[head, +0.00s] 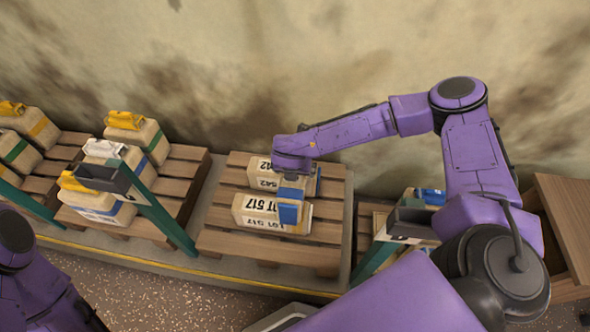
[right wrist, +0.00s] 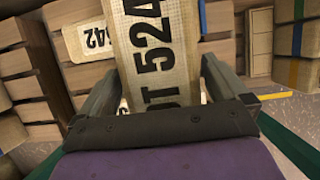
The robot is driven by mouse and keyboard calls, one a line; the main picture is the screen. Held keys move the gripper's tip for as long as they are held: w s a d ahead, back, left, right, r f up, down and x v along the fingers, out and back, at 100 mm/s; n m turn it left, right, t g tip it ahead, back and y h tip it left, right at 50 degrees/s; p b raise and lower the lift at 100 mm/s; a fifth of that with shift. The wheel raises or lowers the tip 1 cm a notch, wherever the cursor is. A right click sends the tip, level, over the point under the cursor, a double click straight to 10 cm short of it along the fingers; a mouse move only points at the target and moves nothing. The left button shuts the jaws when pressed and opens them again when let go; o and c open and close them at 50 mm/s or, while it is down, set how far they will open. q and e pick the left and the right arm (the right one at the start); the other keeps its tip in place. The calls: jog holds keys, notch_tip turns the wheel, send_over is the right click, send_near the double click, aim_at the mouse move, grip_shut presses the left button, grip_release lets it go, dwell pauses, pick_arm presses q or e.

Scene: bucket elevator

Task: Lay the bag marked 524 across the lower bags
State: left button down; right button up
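In the head view my right gripper (head: 291,176) is low over the middle pallet (head: 268,258). In the right wrist view its fingers (right wrist: 160,70) sit close along both sides of the bag marked 524 (right wrist: 155,45), gripping it. In the head view this bag's blue-banded end (head: 290,213) lies crosswise over the bag marked 517 (head: 255,210). The bag marked 542 (head: 262,172) is behind, partly hidden by my wrist; it also shows in the right wrist view (right wrist: 88,38). I cannot tell how firmly bag 524 rests on them. My left gripper is out of view.
Green posts with dark boxes stand left (head: 160,215) and right (head: 374,262) of the middle pallet. A left pallet (head: 178,190) holds several banded bags. A blue-topped bag (head: 430,195) is behind my right arm. A wooden crate (head: 560,225) stands far right, with a wall behind.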

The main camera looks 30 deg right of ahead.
jog(key=shift+s+f, duration=0.15)
jog(key=p+v, duration=0.1)
jog(key=v, duration=0.9)
jog(key=shift+r, duration=0.4)
